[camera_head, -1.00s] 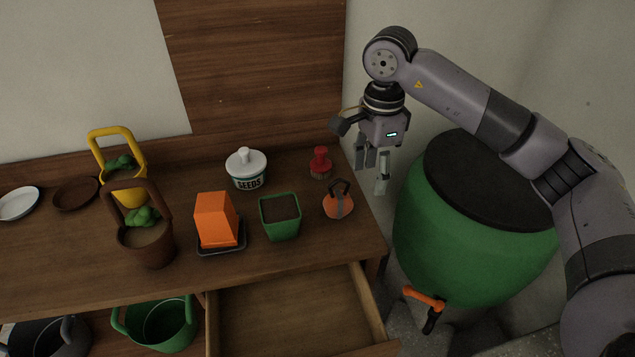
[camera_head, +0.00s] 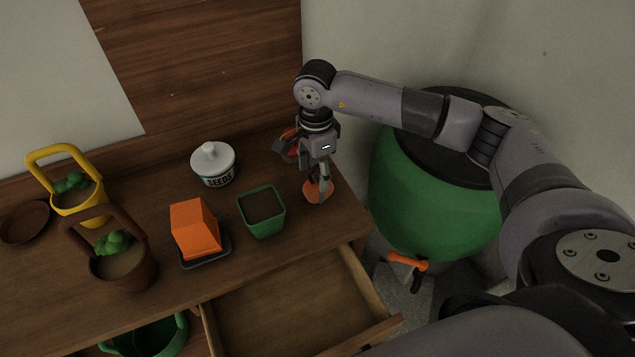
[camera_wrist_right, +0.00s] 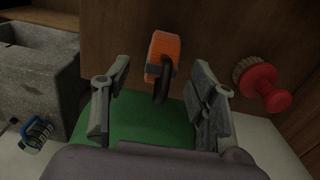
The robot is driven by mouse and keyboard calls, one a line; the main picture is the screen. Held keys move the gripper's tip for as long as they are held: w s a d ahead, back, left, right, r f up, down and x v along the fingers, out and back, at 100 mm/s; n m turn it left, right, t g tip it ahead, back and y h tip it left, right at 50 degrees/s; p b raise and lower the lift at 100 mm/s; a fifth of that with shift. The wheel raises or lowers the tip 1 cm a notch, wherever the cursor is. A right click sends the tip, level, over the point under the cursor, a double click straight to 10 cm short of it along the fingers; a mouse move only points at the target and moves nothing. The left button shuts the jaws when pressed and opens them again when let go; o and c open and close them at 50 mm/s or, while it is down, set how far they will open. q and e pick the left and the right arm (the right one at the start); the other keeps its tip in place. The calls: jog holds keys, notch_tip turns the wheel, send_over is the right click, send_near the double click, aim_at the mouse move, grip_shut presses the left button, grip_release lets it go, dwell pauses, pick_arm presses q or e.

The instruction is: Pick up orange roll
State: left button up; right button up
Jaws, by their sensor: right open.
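The orange roll (camera_head: 312,194), a round orange piece with a dark loop, stands near the right end of the wooden bench, partly hidden by my right gripper (camera_head: 319,184). In the right wrist view the orange roll (camera_wrist_right: 165,48) shows between and just beyond the open fingers of my right gripper (camera_wrist_right: 158,74), with its dark loop towards me. The fingers are apart and hold nothing. I cannot tell whether they touch the roll. My left gripper is not in view.
A red-handled brush (camera_wrist_right: 262,84) stands close beside the right gripper. A green pot (camera_head: 264,226), a white seeds jar (camera_head: 214,168) and an orange block (camera_head: 193,230) stand to the left. An open drawer (camera_head: 290,310) juts out in front. A green barrel (camera_head: 420,200) stands at right.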

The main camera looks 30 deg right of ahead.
aim_at(318, 179)
jog(key=shift+f, duration=0.45)
jog(key=shift+d+f+p, duration=0.15)
jog(key=shift+f+p, duration=0.25)
jog(key=shift+p, duration=0.1)
jog(key=f, duration=0.2)
jog(key=f+p, duration=0.1)
jog(key=shift+w+d+f, duration=0.15)
jog(key=shift+d+f, duration=0.05)
jog(key=shift+f, duration=0.45)
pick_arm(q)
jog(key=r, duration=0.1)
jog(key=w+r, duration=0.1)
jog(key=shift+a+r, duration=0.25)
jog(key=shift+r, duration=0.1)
pick_arm(e)
jog(key=shift+c, duration=0.2)
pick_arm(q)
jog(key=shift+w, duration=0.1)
pick_arm(e)
grip_shut()
